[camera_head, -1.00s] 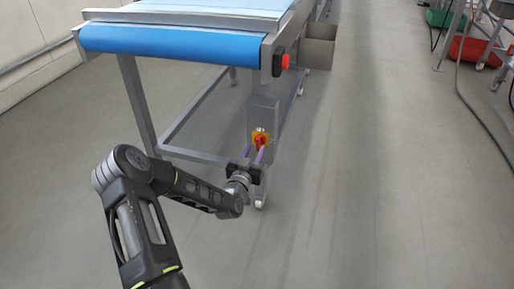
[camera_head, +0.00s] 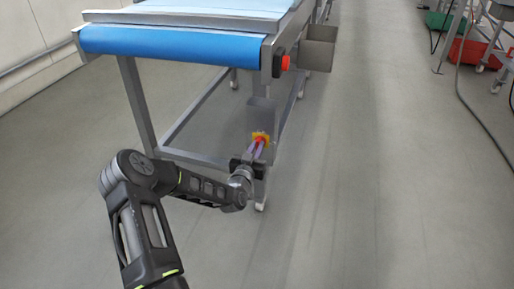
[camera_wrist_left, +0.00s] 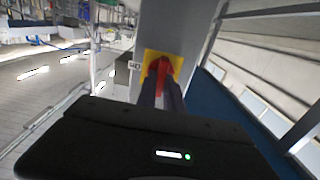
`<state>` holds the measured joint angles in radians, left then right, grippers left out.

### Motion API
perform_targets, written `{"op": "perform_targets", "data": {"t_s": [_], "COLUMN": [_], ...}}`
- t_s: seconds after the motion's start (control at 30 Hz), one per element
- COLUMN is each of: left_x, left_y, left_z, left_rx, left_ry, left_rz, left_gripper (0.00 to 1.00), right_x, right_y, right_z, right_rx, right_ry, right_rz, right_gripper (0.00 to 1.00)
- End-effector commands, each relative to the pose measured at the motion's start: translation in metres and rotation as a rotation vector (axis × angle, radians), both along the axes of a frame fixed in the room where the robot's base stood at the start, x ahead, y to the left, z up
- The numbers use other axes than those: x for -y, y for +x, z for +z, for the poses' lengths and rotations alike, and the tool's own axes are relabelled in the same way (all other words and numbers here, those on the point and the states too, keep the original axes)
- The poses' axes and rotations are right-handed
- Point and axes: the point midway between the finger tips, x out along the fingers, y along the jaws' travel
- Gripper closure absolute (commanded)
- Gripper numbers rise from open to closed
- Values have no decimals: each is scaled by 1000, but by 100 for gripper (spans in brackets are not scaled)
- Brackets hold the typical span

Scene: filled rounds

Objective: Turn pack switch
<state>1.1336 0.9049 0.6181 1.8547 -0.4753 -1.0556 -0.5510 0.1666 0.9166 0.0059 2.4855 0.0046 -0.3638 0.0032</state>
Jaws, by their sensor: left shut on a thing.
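The pack switch (camera_head: 260,135) is a red rotary knob on a yellow plate, on a grey box on the leg of the conveyor. In the left wrist view the red knob (camera_wrist_left: 159,66) sits between my fingertips, with the yellow plate (camera_wrist_left: 177,62) around it. My left gripper (camera_head: 258,147) is shut on the knob, its fingers partly hiding it. In the left wrist view the left gripper (camera_wrist_left: 161,80) points straight at the plate. The exact angle of the knob is hard to read. My right gripper is not in view.
The conveyor with a blue belt (camera_head: 170,44) stands above the switch. A red button (camera_head: 285,62) and a grey metal bin (camera_head: 317,48) are on its right side. Red (camera_head: 470,53) and green crates are at the far right. The floor right of the conveyor is clear.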

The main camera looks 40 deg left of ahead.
Motion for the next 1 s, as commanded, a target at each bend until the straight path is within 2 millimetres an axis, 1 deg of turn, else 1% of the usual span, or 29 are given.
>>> {"op": "perform_targets", "data": {"t_s": [0.57, 0.77, 1.0], "left_x": [1, 1, 2], "left_y": [0, 1, 1], "left_z": [0, 0, -1], "left_rx": [-6, -28, -78], "left_ry": [19, 88, 231], "left_rz": [-1, -1, -1], "left_gripper": [100, 100, 100], "right_x": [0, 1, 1], "right_y": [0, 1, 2], "right_z": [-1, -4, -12], "right_rx": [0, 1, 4], "right_ry": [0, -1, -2], "right_rz": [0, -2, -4], "right_gripper": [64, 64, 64]}}
